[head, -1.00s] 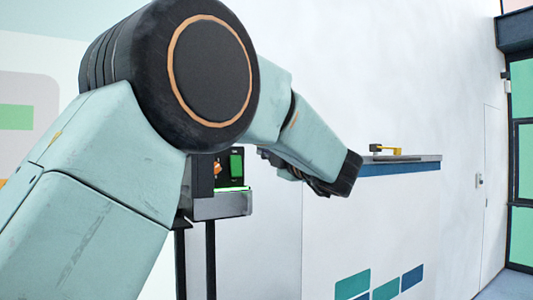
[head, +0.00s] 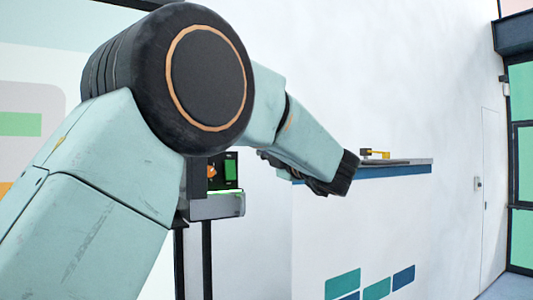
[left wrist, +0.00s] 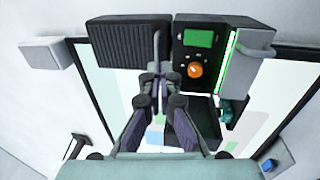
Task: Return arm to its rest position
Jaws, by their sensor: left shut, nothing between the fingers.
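My left arm fills the left and middle of the head view, bent at a large black joint and reaching right. Its wrist end folds back leftward, and the left gripper (head: 268,158) is partly hidden beside the arm. In the left wrist view the left gripper (left wrist: 156,75) has its fingers together, with nothing seen between them. Beyond it is a dark control panel (left wrist: 218,38) with a green screen and an orange knob (left wrist: 195,70). The panel also shows behind the arm in the head view (head: 231,170). My right gripper is not in view.
A white counter (head: 365,225) with a blue edge stands at the middle right, with a yellow and dark item (head: 376,154) on top. A black ribbed box (left wrist: 130,45) is left of the panel. A door (head: 491,195) and green-paned frame are far right.

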